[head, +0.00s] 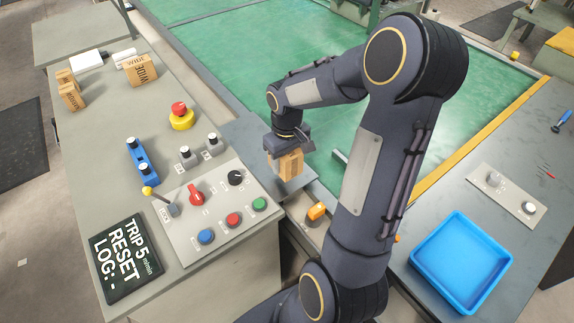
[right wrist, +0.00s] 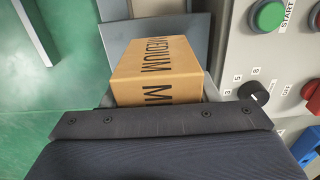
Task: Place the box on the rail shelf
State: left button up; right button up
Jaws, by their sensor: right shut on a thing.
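A cardboard box (head: 289,166) is held in my right gripper (head: 288,146), which is shut on it and points down. In the right wrist view the box (right wrist: 160,72) shows the word MEDIUM and sticks out past the dark gripper (right wrist: 165,118). A grey rail shelf (head: 240,130) lies under and beside the box, between the control bench and the green floor. It also shows behind the box in the right wrist view (right wrist: 118,40). I cannot tell whether the box touches the shelf. My left gripper is not in view.
The control panel (head: 215,205) with knobs and buttons is close left of the box. A blue tray (head: 460,262) is at right.

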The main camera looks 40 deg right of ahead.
jog(key=shift+w+d+f, duration=0.25)
jog(key=shift+f, duration=1.75)
jog(key=shift+f, duration=0.2)
jog(key=o, duration=1.1)
jog(key=shift+r, duration=0.1)
